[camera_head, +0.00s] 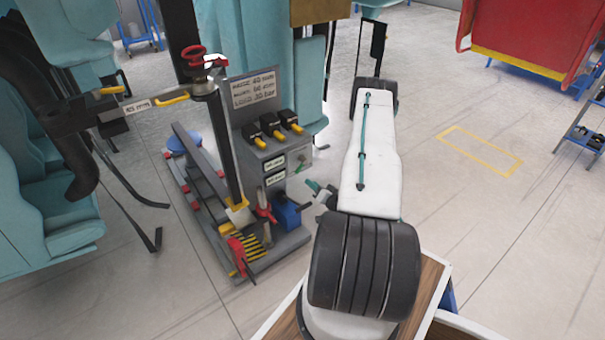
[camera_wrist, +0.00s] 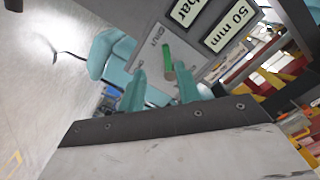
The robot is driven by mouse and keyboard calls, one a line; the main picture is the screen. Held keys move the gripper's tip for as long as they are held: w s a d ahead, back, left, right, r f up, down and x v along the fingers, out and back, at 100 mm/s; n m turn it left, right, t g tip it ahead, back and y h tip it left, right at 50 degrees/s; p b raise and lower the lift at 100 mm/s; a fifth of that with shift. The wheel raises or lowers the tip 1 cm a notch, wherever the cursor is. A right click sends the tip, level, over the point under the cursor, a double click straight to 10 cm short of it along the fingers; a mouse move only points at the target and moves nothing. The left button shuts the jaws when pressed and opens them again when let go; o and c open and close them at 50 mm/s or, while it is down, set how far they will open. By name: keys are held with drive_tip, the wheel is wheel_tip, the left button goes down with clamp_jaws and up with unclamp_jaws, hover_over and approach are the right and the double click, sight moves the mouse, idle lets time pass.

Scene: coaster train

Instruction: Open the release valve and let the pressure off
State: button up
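The release valve appears as a small green handle (camera_head: 299,168) low on the right side of the grey control box. In the wrist view the green handle (camera_wrist: 168,62) stands on a light plate with small lettering that I cannot read surely. My gripper (camera_head: 320,190) is close in front of that face. Its two teal fingers (camera_wrist: 160,80) are apart, with the green handle showing between them, nearer the right finger. I cannot tell whether a finger touches it. Nothing is gripped.
The control box (camera_head: 262,153) carries several black levers with yellow tips and a written sign (camera_head: 253,90). Readouts show on it, one reading 50 mm (camera_wrist: 228,30). A blue part (camera_head: 287,212) and a red-handled part (camera_head: 264,207) stand below.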

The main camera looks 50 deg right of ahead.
sight(300, 170)
drive_tip(key=shift+t, duration=0.3)
drive_tip(key=x, duration=0.5)
drive_tip(key=r+x, duration=0.1)
drive_tip(key=x, duration=0.1)
drive_tip(key=shift+w+d, duration=0.15)
drive_tip(key=shift+w, duration=0.25)
clamp_jaws()
